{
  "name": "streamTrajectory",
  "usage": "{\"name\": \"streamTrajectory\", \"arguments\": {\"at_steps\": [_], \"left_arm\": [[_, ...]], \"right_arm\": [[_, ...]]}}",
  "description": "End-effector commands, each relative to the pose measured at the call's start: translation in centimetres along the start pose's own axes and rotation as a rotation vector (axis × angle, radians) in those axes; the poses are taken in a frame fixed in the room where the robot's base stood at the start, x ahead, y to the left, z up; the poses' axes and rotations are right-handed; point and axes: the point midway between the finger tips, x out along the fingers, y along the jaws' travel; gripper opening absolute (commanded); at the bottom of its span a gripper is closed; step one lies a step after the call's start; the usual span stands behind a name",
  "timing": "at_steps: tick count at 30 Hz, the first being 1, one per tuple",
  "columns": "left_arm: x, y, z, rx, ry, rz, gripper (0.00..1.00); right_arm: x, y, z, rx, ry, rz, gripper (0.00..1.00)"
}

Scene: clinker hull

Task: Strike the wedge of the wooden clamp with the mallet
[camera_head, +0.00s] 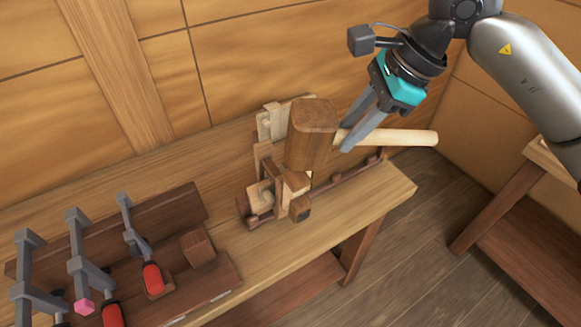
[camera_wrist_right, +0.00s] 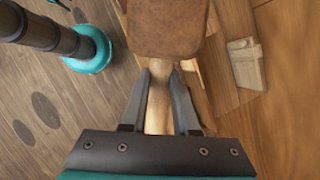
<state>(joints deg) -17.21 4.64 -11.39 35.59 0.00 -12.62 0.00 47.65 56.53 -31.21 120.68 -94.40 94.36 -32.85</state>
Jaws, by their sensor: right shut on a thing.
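My right gripper (camera_head: 358,124) is shut on the pale handle of the mallet (camera_head: 312,122), close below its brown head. The handle lies roughly level and points right. The mallet also fills the upper middle of the right wrist view (camera_wrist_right: 166,25), with the handle between the fingers. The wooden clamp (camera_head: 262,190) is on the bench below and behind the mallet head, partly hidden by it. A block that may be its wedge (camera_head: 299,208) shows just under the head. I cannot tell whether the head touches it. My left gripper is not in view.
The wooden bench (camera_head: 360,205) has bare top right of the clamp. Grey metal clamps with red handles (camera_head: 152,279) stand in a wooden rack (camera_head: 185,205) at the left. A plank wall (camera_head: 245,70) rises behind. Another wooden table (camera_head: 500,200) stands at the right.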

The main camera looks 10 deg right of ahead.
Motion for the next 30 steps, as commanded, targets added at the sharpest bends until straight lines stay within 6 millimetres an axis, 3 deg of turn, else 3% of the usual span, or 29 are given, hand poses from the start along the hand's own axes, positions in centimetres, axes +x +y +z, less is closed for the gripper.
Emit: {"name": "streamTrajectory", "arguments": {"at_steps": [30], "left_arm": [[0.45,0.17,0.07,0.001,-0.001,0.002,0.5]], "right_arm": [[-0.14,-0.07,-0.1,0.0,-0.002,-0.003,0.0]]}}
